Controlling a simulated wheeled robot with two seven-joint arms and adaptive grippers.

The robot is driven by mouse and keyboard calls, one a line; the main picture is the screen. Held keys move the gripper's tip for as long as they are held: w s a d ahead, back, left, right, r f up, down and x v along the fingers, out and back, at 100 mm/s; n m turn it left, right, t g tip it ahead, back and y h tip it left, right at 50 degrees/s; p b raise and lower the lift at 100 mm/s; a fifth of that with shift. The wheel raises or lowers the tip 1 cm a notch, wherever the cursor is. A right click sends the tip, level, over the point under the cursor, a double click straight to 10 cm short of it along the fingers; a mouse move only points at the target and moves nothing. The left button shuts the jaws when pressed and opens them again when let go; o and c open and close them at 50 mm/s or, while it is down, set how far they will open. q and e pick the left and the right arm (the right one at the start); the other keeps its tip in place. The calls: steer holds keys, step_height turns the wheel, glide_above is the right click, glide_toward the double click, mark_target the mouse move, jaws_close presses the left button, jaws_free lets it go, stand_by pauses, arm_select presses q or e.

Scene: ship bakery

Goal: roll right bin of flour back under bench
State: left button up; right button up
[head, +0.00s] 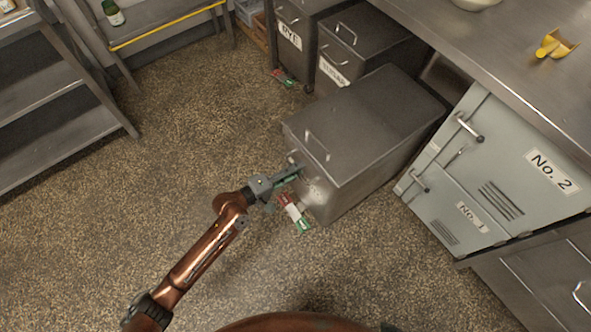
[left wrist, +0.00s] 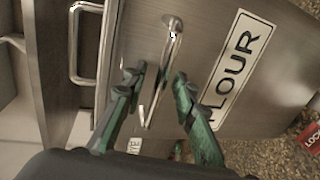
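The flour bin (head: 375,118) is a grey metal box standing out from under the bench, with its rear end near the bench edge. Its front carries a white FLOUR label (left wrist: 237,68) and an upright bar handle (left wrist: 165,65). A second handle (left wrist: 73,45) is on its lid. My left gripper (head: 297,173) is at the bin's front face. In the left wrist view its green fingers (left wrist: 157,80) are apart, one on each side of the front handle, with gaps visible. My right gripper is not in view.
The bench (head: 440,32) has a rye bin (head: 293,35) and another labelled bin (head: 345,55) under it, left of the flour bin. A grey-green oven (head: 500,165) stands close on the right. A red-and-green tag (head: 294,213) is low at the bin's front. Floor in front is clear.

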arm_select(q)
jaws_close()
stand_by(0.6)
